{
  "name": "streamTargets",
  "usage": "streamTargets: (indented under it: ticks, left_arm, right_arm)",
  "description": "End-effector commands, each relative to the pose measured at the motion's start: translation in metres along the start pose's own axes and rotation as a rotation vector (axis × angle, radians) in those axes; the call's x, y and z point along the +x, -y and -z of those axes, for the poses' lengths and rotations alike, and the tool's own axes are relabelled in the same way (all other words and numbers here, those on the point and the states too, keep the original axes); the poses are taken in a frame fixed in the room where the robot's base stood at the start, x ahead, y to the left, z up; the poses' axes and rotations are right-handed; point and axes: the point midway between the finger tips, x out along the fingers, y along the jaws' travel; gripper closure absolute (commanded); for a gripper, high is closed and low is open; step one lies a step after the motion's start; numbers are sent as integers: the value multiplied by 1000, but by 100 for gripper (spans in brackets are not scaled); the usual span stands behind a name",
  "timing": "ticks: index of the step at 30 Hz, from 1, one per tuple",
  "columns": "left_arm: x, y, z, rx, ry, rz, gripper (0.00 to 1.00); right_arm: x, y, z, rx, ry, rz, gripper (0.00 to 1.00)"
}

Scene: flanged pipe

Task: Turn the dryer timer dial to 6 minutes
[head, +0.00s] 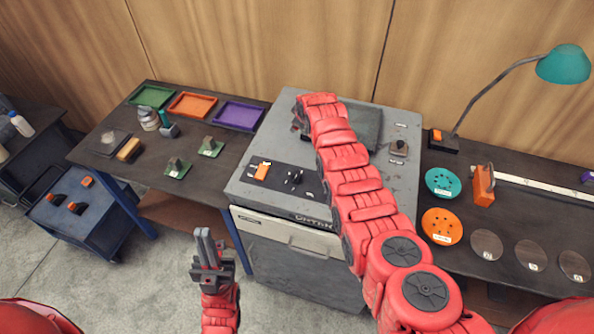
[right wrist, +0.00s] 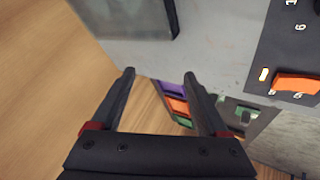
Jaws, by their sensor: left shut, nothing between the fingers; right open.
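The grey dryer (head: 245,192) stands in the middle of the head view. Its dark front panel (head: 275,186) carries an orange switch (head: 262,171) and a small black timer dial (head: 294,177); I cannot read the dial's setting. In the right wrist view, the panel (right wrist: 270,45) shows at the upper right with printed numerals and the orange switch (right wrist: 297,84). My right gripper (right wrist: 160,75) is open and empty above the dryer top, apart from the panel. My arm hides it in the head view. My left gripper (head: 203,233) is shut and empty, in front of the dryer's left side.
A dark table (head: 110,178) at left holds green, orange (head: 192,104) and purple trays. Right, a bench holds a teal lamp (head: 563,64), coloured discs (head: 442,226) and an orange block (head: 483,184). A blue cart (head: 80,222) stands at far left.

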Motion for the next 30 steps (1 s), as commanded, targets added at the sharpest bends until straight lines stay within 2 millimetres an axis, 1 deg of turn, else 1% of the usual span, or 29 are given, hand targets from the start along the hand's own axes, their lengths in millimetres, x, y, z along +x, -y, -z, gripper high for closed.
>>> streamTargets:
  ticks: [1, 2, 3, 5, 6, 9, 12, 13, 16, 20, 26, 28, 30]
  left_arm:
    - [0, 0, 0, 0, 0, 0, 100]
    - [0, 0, 0, 0, 0, 0, 100]
    - [0, 0, 0, 0, 0, 0, 100]
    - [0, 0, 0, 0, 0, 0, 100]
    - [0, 0, 0, 0, 0, 0, 100]
    - [0, 0, 0, 0, 0, 0, 100]
    - [0, 0, 0, 0, 0, 0, 100]
    - [0, 0, 0, 0, 0, 0, 100]
    - [-3, 0, 0, 0, 0, 0, 100]
    - [-12, -1, -2, 0, 0, 0, 100]
    - [-40, -2, -7, 0, 0, 0, 100]
    - [-46, -2, -8, 0, 0, 0, 100]
    - [-55, -3, -9, 0, 0, 0, 100]
  right_arm:
    - [-20, 4, 9, -44, 62, 69, 22]
    - [-31, 11, 8, -73, 108, 121, 22]
    - [-47, 20, 7, -110, 165, 187, 22]
    - [-74, 30, 6, -160, 240, 279, 22]
    - [-92, 37, 4, -190, 284, 335, 22]
    - [-131, 50, 0, -247, 366, 447, 22]
    - [-155, 59, -5, -279, 415, 517, 22]
    - [-160, 60, -5, -285, 422, 527, 22]
    - [-164, 63, -8, -294, 434, 546, 22]
    - [-157, 67, -13, -293, 435, 547, 22]
    - [-134, 79, -25, -292, 433, 543, 22]
    - [-124, 85, -32, -292, 435, 546, 22]
    - [-110, 92, -40, -292, 435, 545, 22]
